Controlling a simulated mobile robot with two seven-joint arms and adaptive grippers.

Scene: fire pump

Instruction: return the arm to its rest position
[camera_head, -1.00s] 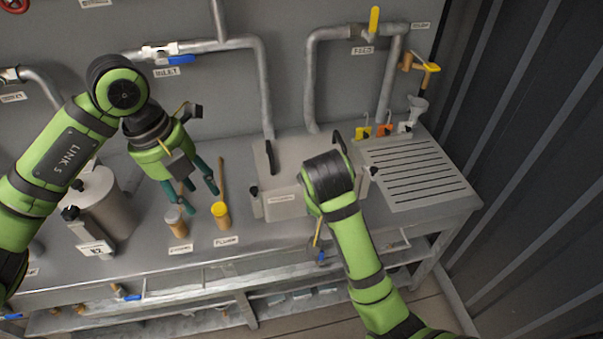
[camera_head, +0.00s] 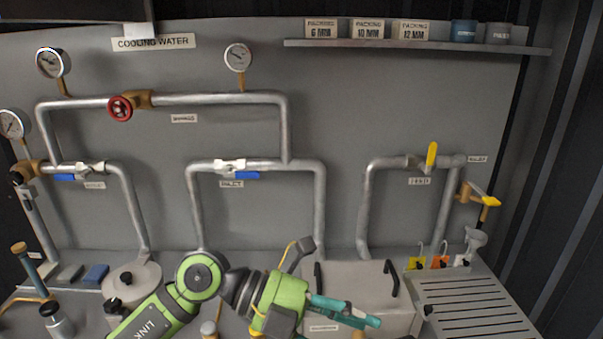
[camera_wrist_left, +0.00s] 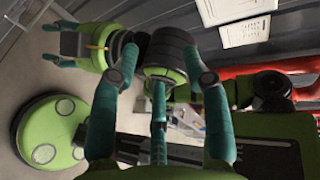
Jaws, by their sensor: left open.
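My left arm (camera_head: 170,308), green and black, comes in from the lower left in the head view. My left gripper (camera_head: 355,316) points to the right with its teal fingers, in front of the grey box on the bench; I cannot tell whether it touches the box. In the left wrist view its fingers (camera_wrist_left: 165,80) are spread, with nothing held between them. My right gripper (camera_wrist_left: 60,44) shows at the upper left there, its teal fingers apart and empty. My right arm is out of the head view.
The grey box (camera_head: 362,286) with black handles stands on the bench, with a slotted drain board (camera_head: 470,308) to its right. A round-lidded pot (camera_head: 133,278) is near my left arm. Pipes with a red wheel valve (camera_head: 121,107) and a yellow lever (camera_head: 432,154) line the wall.

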